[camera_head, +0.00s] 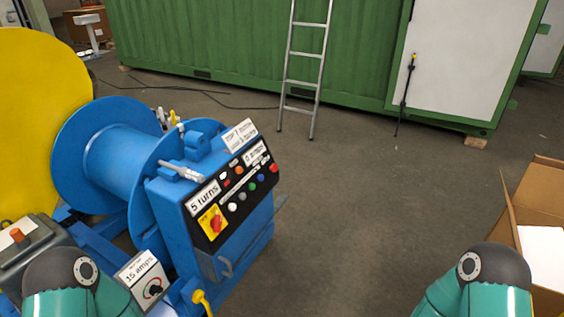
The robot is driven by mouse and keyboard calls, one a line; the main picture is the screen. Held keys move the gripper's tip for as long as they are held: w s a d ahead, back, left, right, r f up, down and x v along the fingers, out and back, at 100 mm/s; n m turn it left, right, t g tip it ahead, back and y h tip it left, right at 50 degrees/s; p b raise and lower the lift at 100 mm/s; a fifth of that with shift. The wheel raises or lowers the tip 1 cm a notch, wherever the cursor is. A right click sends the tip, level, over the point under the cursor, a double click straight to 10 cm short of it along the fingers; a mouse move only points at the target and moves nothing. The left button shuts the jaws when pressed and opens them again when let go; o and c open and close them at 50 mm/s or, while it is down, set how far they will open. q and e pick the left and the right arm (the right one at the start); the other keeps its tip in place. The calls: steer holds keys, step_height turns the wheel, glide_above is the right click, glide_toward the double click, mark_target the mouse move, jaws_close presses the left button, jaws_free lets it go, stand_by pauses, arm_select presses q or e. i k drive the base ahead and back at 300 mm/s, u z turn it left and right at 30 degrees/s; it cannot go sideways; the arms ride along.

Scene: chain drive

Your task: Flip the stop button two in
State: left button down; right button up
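A blue control box with a dark sloped panel (253,201) stands left of centre. At the panel's lower left is a red rotary knob (215,223) on a yellow plate. An orange button (239,170) and small red parts sit above the row. The labels are too small to tell which one is stop button two. Both my grippers are out of view; only teal arm links show at the bottom corners.
A blue cable drum (118,158) and a yellow disc (40,110) stand left of the box. A small "15 amps" dial box (145,280) sits below. A ladder (304,70) leans on a green container (200,40). An open carton (519,205) is at right. Middle floor is clear.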

mark_target(274, 167)
steer(key=z, duration=0.3)
steer(key=i, duration=1.65)
steer(key=z, duration=0.5)
